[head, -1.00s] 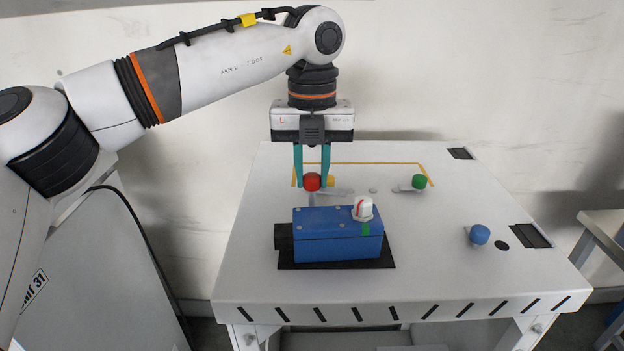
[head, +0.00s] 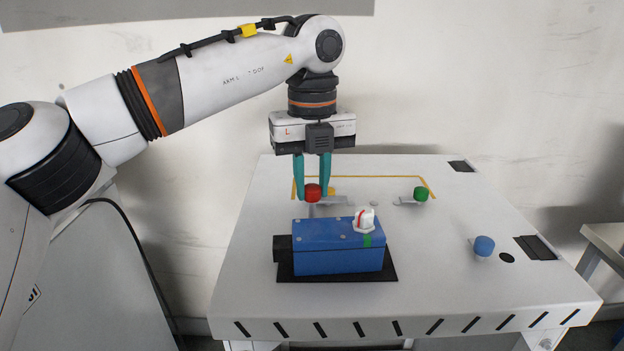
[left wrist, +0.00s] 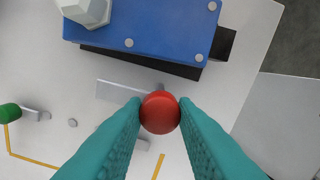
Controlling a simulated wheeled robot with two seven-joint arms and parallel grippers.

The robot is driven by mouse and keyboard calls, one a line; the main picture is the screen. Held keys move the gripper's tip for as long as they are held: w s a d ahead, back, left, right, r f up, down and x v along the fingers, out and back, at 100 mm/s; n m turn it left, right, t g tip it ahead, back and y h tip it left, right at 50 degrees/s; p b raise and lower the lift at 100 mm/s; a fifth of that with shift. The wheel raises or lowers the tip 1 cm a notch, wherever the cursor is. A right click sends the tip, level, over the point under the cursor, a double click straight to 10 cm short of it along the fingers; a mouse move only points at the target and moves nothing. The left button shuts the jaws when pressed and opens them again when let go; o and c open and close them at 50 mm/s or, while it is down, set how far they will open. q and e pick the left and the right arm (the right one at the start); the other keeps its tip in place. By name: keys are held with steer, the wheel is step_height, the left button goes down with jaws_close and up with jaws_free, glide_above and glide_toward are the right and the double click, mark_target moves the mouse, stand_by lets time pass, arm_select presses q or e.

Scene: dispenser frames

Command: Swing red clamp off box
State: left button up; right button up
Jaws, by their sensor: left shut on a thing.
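The red clamp knob (head: 313,192) sits behind the blue box (head: 337,247) in the head view. My left gripper (head: 313,194) comes down from above, with its teal fingers on either side of the red knob, shut on it. The left wrist view shows the red knob (left wrist: 160,112) between the fingertips. A grey clamp bar (left wrist: 115,92) beside the knob lies near the box's edge, apart from the box (left wrist: 140,28) in that view. My right gripper is not in view.
A white hex knob with a red mark (head: 364,220) stands on the box. A green knob (head: 421,194) is at the back right and a blue knob (head: 484,246) at the right of the white table (head: 250,300). A yellow line (head: 370,177) marks the back area.

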arm_select(q)
steer(key=o, duration=0.9)
steer(key=shift+r, duration=0.2)
steer(key=shift+c, duration=0.2)
steer(key=shift+o, duration=0.6)
steer(key=shift+f, duration=0.1)
step_height(320, 180, up, 12)
steer(key=shift+p, duration=0.4)
